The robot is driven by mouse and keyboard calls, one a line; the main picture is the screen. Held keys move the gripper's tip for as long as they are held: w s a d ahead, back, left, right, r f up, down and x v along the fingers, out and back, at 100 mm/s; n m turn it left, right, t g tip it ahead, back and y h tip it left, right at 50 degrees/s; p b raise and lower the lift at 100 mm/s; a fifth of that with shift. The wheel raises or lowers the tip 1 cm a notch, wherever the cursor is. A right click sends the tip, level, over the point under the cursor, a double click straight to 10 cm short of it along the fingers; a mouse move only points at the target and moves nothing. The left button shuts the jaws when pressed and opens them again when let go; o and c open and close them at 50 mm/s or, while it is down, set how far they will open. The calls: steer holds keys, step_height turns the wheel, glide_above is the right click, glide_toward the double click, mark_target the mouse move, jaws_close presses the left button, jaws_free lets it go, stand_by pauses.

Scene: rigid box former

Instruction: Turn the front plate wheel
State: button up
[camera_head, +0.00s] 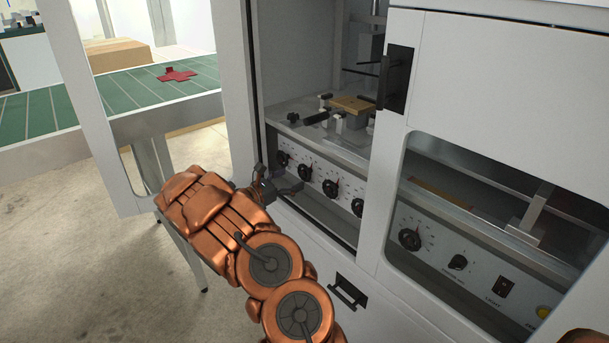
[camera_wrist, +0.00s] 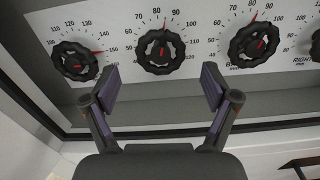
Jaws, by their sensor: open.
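A row of black scalloped wheels sits on the white dial panel (camera_head: 316,184) inside the open machine bay. In the wrist view, one wheel (camera_wrist: 158,51) with a 60-to-100 scale and a red mark lies just beyond the gap between my fingers. Another wheel (camera_wrist: 74,61) with a higher scale is to its left, and a similar wheel (camera_wrist: 254,45) is to its right. The label naming the front plate wheel is not readable. My gripper (camera_wrist: 162,87) is open and empty, facing the panel, with its fingers apart from the wheels. In the head view my gripper (camera_head: 275,184) is by the panel's left end.
The open white door (camera_head: 100,110) stands left of my arm. A metal work deck (camera_head: 320,120) with clamps lies above the panel. A lower panel with more knobs (camera_head: 409,239) is to the right. A green conveyor (camera_head: 130,95) carries a red cross-shaped blank (camera_head: 177,75).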

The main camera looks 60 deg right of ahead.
mark_target(302, 174)
steer(key=shift+x, duration=2.95)
steer(key=shift+s, duration=0.1)
steer(key=shift+c, duration=0.4)
steer(key=c, duration=1.1)
steer(key=shift+f+b, duration=0.1)
steer(key=shift+b, duration=0.45)
